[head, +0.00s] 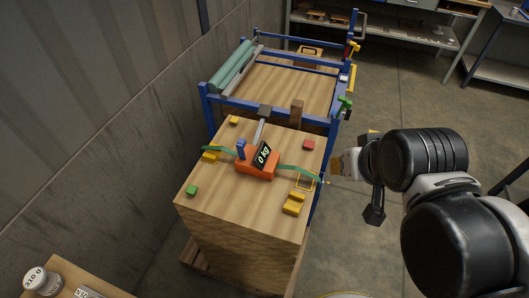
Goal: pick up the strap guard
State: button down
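A wooden crate (225,190) stands in the middle of the head view. An orange device (256,168) with a black "0 kg" display sits on its top, with a green strap (298,173) running out to both sides. Small blocks lie around it: yellow pieces (294,204) at the front right, another yellow piece (211,154) by the left strap, a green block (192,190) and a red block (308,145). I cannot tell which is the strap guard. My gripper (350,165) is just right of the crate; its fingers are too small and partly hidden to read.
A blue-framed cart (208,105) with a green roll (233,68) stands behind the crate. A grey wall is close on the left. Shelving (425,35) stands at the back right. A table corner with a white-labelled can (42,281) is at lower left. Floor on the right is open.

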aim_at(293, 205)
jog(key=k+l+z, duration=0.6)
jog(key=k, duration=0.15)
